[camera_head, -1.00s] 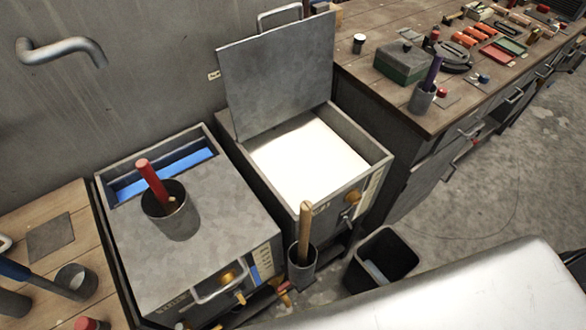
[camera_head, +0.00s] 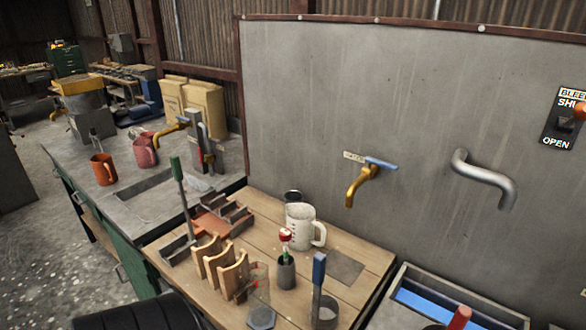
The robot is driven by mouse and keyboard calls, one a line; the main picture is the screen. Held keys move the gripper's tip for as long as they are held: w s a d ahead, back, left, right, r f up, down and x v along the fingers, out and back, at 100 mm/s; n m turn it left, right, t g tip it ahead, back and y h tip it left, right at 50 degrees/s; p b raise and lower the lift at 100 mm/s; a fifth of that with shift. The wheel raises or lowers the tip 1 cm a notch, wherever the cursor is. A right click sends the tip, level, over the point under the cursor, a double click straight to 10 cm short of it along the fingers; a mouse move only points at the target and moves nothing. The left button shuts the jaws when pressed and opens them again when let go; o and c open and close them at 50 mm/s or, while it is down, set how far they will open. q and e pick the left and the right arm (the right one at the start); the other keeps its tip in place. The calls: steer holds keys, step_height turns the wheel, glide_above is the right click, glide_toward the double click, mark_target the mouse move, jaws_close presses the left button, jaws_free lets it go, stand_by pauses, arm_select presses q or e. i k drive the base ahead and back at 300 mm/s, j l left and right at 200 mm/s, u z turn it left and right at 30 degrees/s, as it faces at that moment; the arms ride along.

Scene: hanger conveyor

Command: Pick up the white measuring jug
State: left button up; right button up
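The white measuring jug (camera_head: 300,228) stands upright on the wooden bench top, near the grey metal wall panel. It has dark graduation marks on its side, and its handle points to the right. A small pot with a red-and-white topped item stands in front of it and overlaps its lower part. A dark round thing shows just behind its rim.
The wooden bench (camera_head: 345,248) also holds wooden racks (camera_head: 220,265), a dark pot (camera_head: 286,272) and a blue-handled tool (camera_head: 318,280). A brass tap (camera_head: 358,183) juts from the wall panel. An orange mug (camera_head: 103,169) and a pink jug (camera_head: 145,149) stand on the sink counter at left.

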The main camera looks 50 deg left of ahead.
mark_target(300, 217)
steer(key=j+u, duration=0.1)
steer(key=u, duration=0.9)
steer(key=j+u, duration=0.15)
steer(key=u, duration=0.35)
steer(key=j, duration=0.45)
steer(key=k+u, duration=0.05)
